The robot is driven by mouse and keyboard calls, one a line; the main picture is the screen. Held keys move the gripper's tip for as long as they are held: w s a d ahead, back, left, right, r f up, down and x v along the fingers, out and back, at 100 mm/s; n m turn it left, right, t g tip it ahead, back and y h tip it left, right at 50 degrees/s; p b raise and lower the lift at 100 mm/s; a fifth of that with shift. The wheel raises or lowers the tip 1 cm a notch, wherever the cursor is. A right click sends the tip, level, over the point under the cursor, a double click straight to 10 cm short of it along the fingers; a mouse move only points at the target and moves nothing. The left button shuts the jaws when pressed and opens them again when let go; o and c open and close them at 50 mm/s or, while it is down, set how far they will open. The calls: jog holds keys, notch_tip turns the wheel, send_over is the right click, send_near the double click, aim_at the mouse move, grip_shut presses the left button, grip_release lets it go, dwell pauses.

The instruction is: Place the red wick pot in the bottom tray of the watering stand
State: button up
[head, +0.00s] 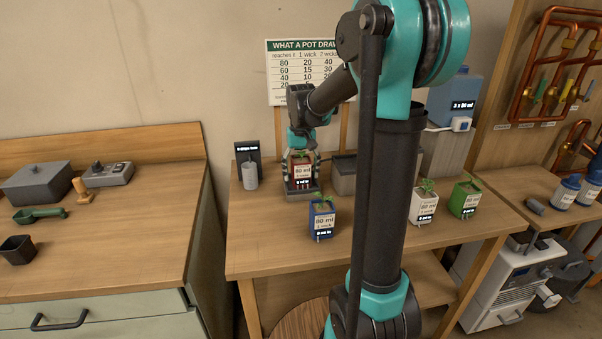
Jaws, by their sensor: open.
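The red wick pot (303,173), with a white label reading 80 ml, is upright over a low dark grey tray (316,193) at the back of the middle table. It looks to be resting in that tray, though its underside is too small to see clearly. My gripper (301,161) is pointed down over the pot, with its open fingers at either side of it. The gripper hides the pot's top. I cannot tell for certain which part of the watering stand this tray is.
A blue pot (321,222) stands in front, and white (423,207) and green (464,199) pots stand to the right. A grey cylinder (250,176) is left of the tray, and a grey box (343,178) is right. The table's front left is clear.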

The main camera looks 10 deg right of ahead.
notch_tip(320, 180, up, 12)
jog(key=shift+r, duration=0.15)
dwell(0.3)
jog(key=shift+c, duration=0.3)
